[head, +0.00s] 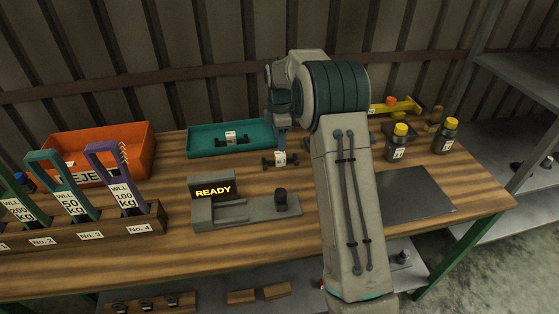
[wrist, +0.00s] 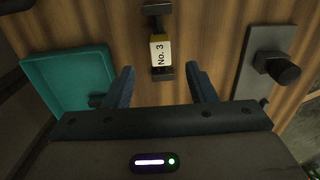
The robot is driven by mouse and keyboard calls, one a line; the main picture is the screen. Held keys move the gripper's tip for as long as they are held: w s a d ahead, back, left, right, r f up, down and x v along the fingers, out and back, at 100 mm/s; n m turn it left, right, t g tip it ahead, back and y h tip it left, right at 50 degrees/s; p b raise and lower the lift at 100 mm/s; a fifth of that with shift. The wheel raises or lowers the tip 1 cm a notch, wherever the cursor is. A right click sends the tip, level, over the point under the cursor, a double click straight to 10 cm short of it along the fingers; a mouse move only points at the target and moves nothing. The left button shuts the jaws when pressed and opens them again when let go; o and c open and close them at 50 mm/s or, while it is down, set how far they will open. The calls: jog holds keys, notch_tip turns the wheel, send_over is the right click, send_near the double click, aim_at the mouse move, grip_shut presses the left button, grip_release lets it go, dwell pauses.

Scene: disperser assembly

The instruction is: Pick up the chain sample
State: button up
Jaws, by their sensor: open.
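A dark chain sample (wrist: 160,72) with a white and yellow tag reading "No. 3" lies on the wooden bench in the wrist view. In the head view its tag (head: 280,158) shows just below my gripper (head: 283,143). My gripper also shows in the wrist view (wrist: 160,78), open and empty, with one finger on each side of the sample's near end. The fingers look apart from it; how high they are above the bench I cannot tell. Another tagged dark sample (head: 231,139) lies in the teal tray (head: 205,149).
A grey tester (head: 240,212) with a "READY" display stands in front of the sample. An orange bin (head: 135,140) and a rack (head: 150,222) of tagged handles are at left. Dark bottles with yellow caps (head: 398,148) and a dark plate (head: 415,192) are at right.

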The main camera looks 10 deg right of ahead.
aim_at(280, 155)
notch_tip(280, 155, down, 7)
jog(key=shift+f+p, duration=0.2)
jog(key=shift+p, duration=0.5)
grip_shut()
